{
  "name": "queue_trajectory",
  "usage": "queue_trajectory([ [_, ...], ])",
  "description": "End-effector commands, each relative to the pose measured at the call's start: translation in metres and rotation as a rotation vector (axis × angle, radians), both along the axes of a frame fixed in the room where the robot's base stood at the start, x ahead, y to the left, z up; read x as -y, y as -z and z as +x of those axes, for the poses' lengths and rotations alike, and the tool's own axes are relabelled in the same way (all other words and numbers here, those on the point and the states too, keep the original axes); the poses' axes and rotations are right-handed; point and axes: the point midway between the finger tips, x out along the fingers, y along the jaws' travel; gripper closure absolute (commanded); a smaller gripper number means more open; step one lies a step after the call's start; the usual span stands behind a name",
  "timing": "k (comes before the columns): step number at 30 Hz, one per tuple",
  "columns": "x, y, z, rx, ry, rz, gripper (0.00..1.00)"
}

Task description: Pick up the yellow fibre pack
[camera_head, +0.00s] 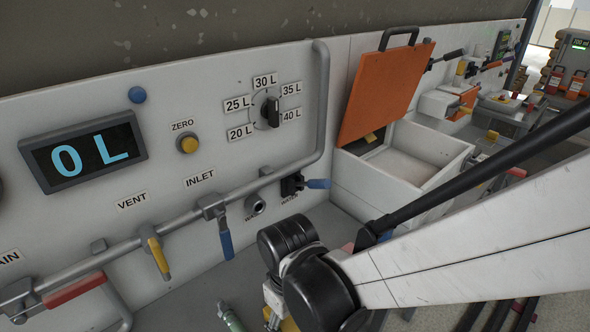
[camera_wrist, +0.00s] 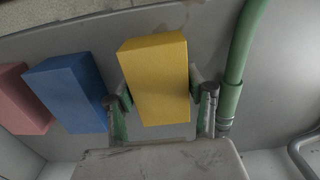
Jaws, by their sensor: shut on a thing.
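The yellow fibre pack (camera_wrist: 157,78) is a plain block in the middle of the wrist view. My gripper (camera_wrist: 160,92) has one finger on each side of it and is shut on it. The pack's lower end is close to the gripper's palm. Whether its underside touches the grey surface I cannot tell. In the head view my own arm hides most of the gripper, and only a small yellow patch (camera_head: 289,324) shows at the bottom edge.
A blue block (camera_wrist: 68,92) stands just left of the yellow pack, with a pink block (camera_wrist: 20,98) beyond it. A green pipe (camera_wrist: 238,60) runs close on the right. An orange lid (camera_head: 385,90) stands open over a white bin (camera_head: 425,145). The display reads 0 L.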

Motion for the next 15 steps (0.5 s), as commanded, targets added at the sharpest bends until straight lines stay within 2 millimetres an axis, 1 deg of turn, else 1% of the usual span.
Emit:
queue_trajectory([
  [1,0.0,0.0,0.0,0.0,0.0,0.0,0.8],
  [2,0.0,-0.0001,0.0,0.0,0.0,0.0,0.82],
  [10,0.0001,-0.0011,-0.0001,0.0,0.0,0.0,0.82],
  [15,0.0002,-0.0091,-0.0002,0.0,0.0,0.0,0.82],
])
